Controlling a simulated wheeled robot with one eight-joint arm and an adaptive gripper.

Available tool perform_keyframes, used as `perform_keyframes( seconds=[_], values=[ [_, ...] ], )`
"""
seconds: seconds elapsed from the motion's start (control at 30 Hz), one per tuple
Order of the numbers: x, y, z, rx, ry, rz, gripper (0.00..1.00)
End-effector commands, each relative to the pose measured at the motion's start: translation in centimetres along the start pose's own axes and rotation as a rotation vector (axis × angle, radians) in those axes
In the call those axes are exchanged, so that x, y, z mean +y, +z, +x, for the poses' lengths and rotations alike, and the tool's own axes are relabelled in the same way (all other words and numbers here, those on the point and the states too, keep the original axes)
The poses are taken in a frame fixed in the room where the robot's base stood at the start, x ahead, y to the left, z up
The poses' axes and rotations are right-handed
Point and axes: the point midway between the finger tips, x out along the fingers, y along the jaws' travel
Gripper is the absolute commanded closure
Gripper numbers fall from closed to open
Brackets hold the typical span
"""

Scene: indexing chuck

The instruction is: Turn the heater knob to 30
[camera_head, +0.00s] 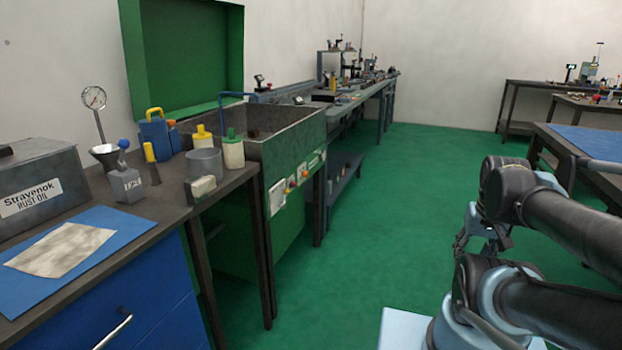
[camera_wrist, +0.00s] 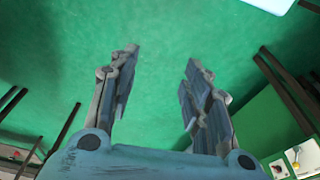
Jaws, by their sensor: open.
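Two small orange-red knobs, one (camera_head: 291,182) nearer and one (camera_head: 304,172) farther, sit on the front of the green-sided washing tank (camera_head: 290,135). I cannot tell which is the heater knob, and their markings are too small to read. My gripper shows in the wrist view (camera_wrist: 162,70), open and empty, pointing down over the bare green floor. In the head view my arm is at the right, well apart from the tank. Light panels with small controls show at the lower right edge of the wrist view (camera_wrist: 296,160), cut off by the frame.
A dark workbench (camera_head: 172,190) with a blue cabinet, bottles and a rust oil box (camera_head: 40,180) stands at the left. A long bench (camera_head: 370,95) runs behind the tank. Another table (camera_head: 570,140) is at the right. The green floor (camera_head: 400,200) between is clear.

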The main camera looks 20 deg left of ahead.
Motion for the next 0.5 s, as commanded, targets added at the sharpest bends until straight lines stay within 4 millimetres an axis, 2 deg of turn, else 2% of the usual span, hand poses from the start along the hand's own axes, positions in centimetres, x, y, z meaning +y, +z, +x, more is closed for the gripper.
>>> perform_keyframes(
  seconds=[0.07, 0.17, 0.5],
  values=[
    [-0.3, -0.2, -0.2, 0.002, -0.013, -0.012, 0.54],
    [-1.2, -1.7, -0.8, 0.006, -0.046, -0.043, 0.54],
    [-6.3, -9.9, -3.5, 0.049, -0.230, -0.219, 0.54]
  ],
)
